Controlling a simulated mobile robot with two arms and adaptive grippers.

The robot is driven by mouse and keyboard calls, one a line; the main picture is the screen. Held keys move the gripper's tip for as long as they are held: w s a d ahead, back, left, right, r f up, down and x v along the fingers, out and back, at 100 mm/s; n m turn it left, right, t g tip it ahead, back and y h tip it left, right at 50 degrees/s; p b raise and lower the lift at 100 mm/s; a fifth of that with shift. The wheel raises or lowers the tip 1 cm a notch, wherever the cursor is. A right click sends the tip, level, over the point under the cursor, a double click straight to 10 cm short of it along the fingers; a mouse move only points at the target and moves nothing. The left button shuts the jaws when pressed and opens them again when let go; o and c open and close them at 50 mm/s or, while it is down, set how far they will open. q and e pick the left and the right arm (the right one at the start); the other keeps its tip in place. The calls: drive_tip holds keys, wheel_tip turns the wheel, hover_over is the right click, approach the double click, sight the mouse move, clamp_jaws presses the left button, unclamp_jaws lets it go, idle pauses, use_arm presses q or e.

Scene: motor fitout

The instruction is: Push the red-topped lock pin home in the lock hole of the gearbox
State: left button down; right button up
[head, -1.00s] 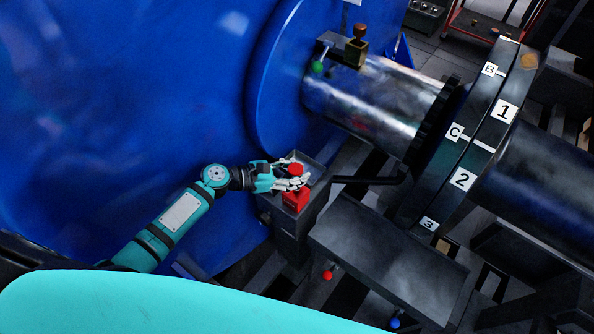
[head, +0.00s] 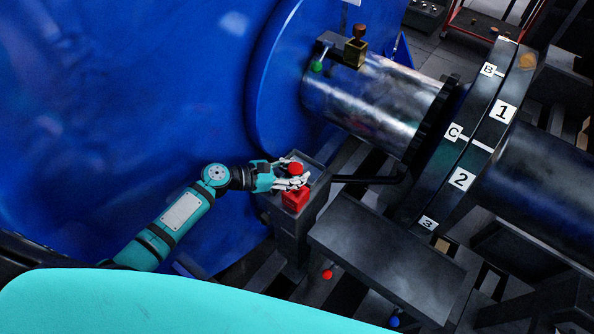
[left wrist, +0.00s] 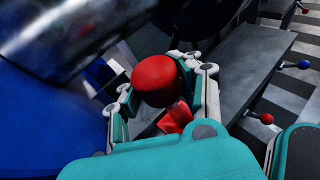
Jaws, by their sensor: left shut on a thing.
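The red-topped lock pin shows as a round red knob (head: 296,169) between the fingers of my left gripper (head: 292,180). In the left wrist view the red knob (left wrist: 157,81) fills the space between the fingers (left wrist: 160,95), which are shut on it. A red block (head: 295,199) sits on top of the dark gearbox (head: 291,228), just below the knob. It also shows partly in the left wrist view (left wrist: 176,117). The pin's shank and the lock hole are hidden by the fingers, so I cannot tell how deep the pin sits. My right gripper is not in view.
A large blue housing (head: 120,100) stands to the left. A steel shaft (head: 372,105) runs to a numbered flange (head: 460,178). A dark flat plate (head: 388,258) lies right of the gearbox, with red (head: 327,274) and blue (head: 394,321) balls by its lower edge.

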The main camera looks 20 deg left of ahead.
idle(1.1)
use_arm(q)
drive_tip(key=shift+f+b, duration=1.05)
drive_tip(key=shift+f, duration=0.65)
drive_tip(key=shift+r, duration=0.1)
drive_tip(key=shift+r+p, duration=0.35)
drive_tip(key=shift+p, duration=0.15)
